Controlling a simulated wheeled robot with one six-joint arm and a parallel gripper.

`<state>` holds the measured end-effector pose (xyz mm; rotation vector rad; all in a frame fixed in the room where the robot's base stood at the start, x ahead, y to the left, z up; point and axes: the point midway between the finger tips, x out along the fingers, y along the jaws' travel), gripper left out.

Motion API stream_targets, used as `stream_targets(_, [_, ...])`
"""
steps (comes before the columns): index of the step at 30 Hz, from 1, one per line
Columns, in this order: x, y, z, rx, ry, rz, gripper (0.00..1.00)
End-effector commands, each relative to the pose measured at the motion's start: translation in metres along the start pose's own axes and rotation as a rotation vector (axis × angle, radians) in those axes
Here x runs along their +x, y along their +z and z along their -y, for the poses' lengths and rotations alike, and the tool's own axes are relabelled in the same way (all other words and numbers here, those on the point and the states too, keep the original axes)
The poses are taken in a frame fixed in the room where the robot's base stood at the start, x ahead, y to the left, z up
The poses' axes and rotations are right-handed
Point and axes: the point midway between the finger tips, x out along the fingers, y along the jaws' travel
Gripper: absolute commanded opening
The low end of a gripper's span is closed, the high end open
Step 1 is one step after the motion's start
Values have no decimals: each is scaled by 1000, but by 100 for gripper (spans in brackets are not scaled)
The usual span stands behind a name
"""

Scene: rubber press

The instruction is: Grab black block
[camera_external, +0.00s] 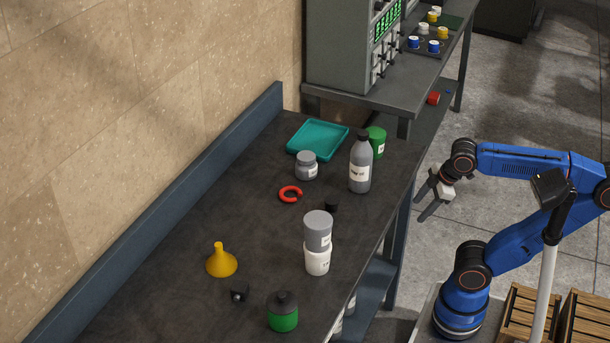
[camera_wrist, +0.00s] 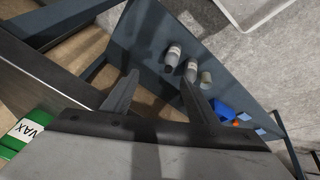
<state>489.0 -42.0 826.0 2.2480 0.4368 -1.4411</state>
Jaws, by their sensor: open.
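Two small black objects lie on the dark worktop (camera_external: 170,265) in the external view. One black block-like piece (camera_external: 240,294) with a lighter spot lies at the front, between the yellow funnel and the green jar. Another small black piece (camera_external: 330,207) lies behind the stacked jars, partly hidden. I cannot tell which is the black block. My gripper (camera_external: 422,204) is open and empty, right of the worktop beyond its edge, away from both. In the wrist view my open fingers (camera_wrist: 159,77) point over a lower shelf; neither black piece is recognisable there.
A grey jar on a white jar (camera_external: 317,262), a grey bottle (camera_external: 360,165) and a green can (camera_external: 376,141) stand near the right edge. A yellow funnel (camera_external: 221,263), red ring (camera_external: 290,193), green jar (camera_external: 283,315) and teal tray (camera_external: 317,139) are also on top. Bottles (camera_wrist: 173,55) lie on the lower shelf.

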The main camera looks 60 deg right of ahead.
Motion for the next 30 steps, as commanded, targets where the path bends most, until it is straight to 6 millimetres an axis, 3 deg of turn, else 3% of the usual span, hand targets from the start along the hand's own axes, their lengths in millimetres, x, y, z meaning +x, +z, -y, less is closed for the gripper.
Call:
stream_targets(9, [-51,-24,12,-427,-13,-25,53])
stream_targets(17, [-81,-70,11,-558,-40,-22,53])
stream_targets(23, [-100,-124,11,-596,-73,-13,53])
stream_targets(30, [-121,-206,18,-659,-125,0,53])
